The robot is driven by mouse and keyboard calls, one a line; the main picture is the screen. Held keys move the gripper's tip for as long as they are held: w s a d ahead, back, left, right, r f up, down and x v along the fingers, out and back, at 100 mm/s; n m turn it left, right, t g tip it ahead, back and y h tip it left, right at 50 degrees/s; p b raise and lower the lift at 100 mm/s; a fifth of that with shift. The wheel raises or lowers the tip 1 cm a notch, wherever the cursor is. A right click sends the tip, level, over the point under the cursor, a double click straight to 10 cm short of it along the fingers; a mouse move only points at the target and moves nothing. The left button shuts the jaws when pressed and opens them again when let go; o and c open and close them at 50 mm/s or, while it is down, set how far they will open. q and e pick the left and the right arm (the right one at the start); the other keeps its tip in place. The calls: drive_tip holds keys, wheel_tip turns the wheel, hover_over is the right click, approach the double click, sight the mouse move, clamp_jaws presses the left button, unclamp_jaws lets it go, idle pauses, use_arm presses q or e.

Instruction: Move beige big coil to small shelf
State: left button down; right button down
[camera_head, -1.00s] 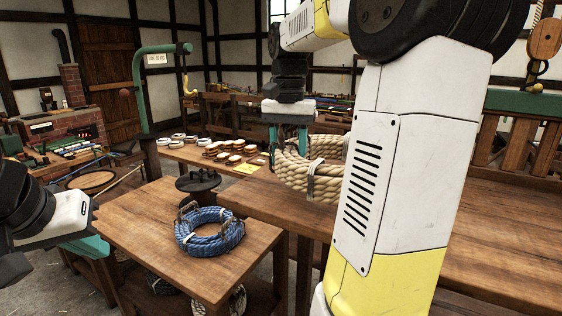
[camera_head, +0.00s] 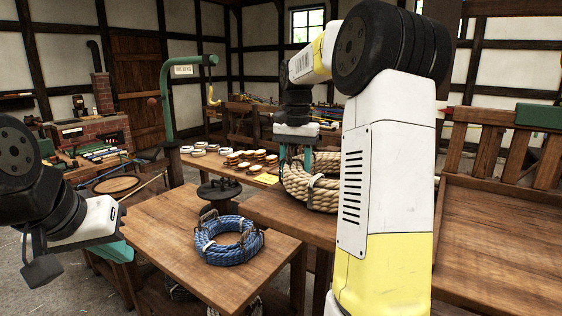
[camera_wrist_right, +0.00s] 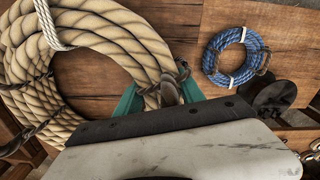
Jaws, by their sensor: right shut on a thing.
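The beige big coil (camera_head: 312,190) is thick rope with pale bindings, partly hidden behind my right arm in the head view. My right gripper (camera_head: 297,160) is shut on its rim. In the right wrist view the coil (camera_wrist_right: 105,50) fills the left, and the gripper (camera_wrist_right: 158,98) has its teal fingers on either side of the rope. The coil is over wooden tops; its clearance is unclear. A small wooden stand (camera_head: 165,235), possibly the small shelf, is left of the coil. My left gripper (camera_head: 118,250) is left of this stand; its finger gap is hidden.
A blue rope coil (camera_head: 229,242) lies on the stand, with a dark round fitting (camera_head: 219,190) behind it; more rope shows underneath. The long bench (camera_head: 490,250) is bare at right. Small coils (camera_head: 250,158) lie behind. A green post (camera_head: 167,100) rises at left.

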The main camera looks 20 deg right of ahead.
sight(296, 145)
drive_tip(key=shift+f, duration=0.1)
drive_tip(key=c, duration=0.7)
unclamp_jaws()
drive_tip(key=shift+f, duration=0.1)
wheel_tip(296, 145, up, 12)
drive_tip(key=shift+r, duration=0.15)
